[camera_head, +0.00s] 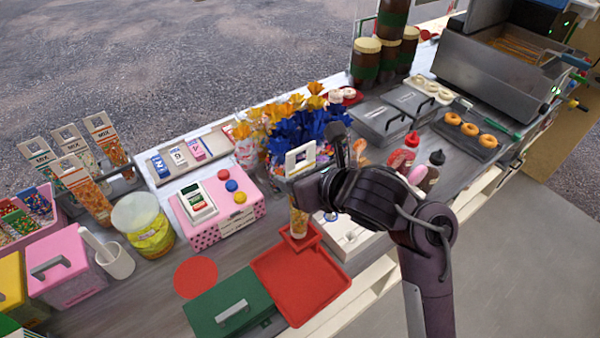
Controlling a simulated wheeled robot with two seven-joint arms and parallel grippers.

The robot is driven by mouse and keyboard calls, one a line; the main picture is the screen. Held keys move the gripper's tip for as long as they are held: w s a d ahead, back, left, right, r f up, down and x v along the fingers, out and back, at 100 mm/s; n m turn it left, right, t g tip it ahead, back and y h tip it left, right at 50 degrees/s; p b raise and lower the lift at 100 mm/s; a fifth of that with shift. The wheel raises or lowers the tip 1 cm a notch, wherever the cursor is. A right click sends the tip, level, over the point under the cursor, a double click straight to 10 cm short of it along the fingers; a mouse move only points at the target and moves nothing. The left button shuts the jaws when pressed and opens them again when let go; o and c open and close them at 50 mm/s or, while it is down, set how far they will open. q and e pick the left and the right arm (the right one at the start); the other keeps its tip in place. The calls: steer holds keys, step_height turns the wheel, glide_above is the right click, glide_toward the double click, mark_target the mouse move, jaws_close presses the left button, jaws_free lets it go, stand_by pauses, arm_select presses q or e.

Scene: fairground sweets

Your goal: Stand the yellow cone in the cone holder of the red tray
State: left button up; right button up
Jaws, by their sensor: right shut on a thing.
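My right gripper (308,187) reaches in from the right and is shut on the yellow cone (298,222), partly hiding it. The cone is roughly upright, with a pale header card (300,159) above the gripper and an orange-yellow speckled body below. Its lower end is at the small square cone holder (306,246) at the back of the red tray (318,290). I cannot tell whether the tip is inside the holder or just above it. The flat part of the tray is empty. My left gripper is not in view.
A green box (228,306) and a red disc (195,277) lie left of the tray. A pink till (210,205) and blue and orange wrapped sweets (283,125) stand behind. Similar cones (108,138) stand in a rack at left. Sauce bottles (430,170) are at right.

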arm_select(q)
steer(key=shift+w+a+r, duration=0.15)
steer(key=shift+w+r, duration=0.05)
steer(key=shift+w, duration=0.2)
arm_select(e)
steer(key=shift+d+f, duration=0.1)
steer(key=shift+d, duration=0.15)
steer(key=shift+w, duration=0.1)
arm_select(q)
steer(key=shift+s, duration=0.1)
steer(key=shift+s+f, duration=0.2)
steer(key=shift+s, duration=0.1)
arm_select(e)
steer(key=shift+a+f, duration=0.1)
steer(key=shift+f, duration=0.05)
arm_select(q)
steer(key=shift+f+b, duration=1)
steer(key=shift+b, duration=0.05)
arm_select(e)
steer(key=shift+f, duration=1.05)
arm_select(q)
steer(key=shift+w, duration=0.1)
arm_select(e)
steer(key=shift+f, duration=0.1)
